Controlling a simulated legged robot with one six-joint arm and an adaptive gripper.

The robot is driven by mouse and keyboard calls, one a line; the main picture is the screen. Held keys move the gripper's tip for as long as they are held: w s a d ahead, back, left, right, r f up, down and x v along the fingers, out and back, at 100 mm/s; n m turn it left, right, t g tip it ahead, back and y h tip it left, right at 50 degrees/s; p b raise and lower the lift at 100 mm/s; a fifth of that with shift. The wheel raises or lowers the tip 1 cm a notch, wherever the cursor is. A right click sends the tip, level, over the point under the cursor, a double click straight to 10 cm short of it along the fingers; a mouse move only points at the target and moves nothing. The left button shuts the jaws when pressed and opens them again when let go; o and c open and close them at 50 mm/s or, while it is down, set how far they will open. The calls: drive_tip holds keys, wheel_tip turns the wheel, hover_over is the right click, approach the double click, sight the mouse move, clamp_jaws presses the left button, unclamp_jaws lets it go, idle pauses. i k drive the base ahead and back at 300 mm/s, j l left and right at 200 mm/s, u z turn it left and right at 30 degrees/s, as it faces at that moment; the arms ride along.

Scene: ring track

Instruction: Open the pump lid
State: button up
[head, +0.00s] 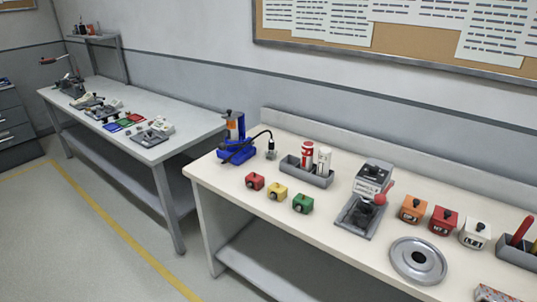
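No part in view is clearly marked as the pump, so I cannot tell which device it is. A grey machine (368,200) stands on the cream workbench, right of centre. The label is too small to read surely. A blue device (236,153) with an orange upright part and a black cable stands at the bench's left end. I cannot tell whether a lid on either is open or shut. My gripper is not in view.
A cluttered grey table (190,118) stands left. Floor in front is clear.

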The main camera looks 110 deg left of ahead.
sight(230, 115)
drive_tip(key=k+u, duration=0.1)
drive_tip(key=u, duration=0.3)
drive_tip(key=k+u, duration=0.1)
drive_tip(key=u, duration=0.3)
drive_tip(key=k+u, duration=0.1)
drive_tip(key=u, duration=0.3)
drive_tip(key=k+j+u, duration=0.1)
drive_tip(key=u, duration=0.3)
drive_tip(key=k+j+u, duration=0.4)
drive_tip(key=j, duration=0.3)
drive_tip(key=k+j+u, duration=0.4)
drive_tip(key=j, duration=0.4)
drive_tip(key=k+j, duration=0.15)
drive_tip(key=j, duration=0.25)
drive_tip(key=i+j, duration=0.4)
drive_tip(key=i, duration=0.15)
drive_tip(key=i+j, duration=0.75)
drive_tip(key=i, duration=0.3)
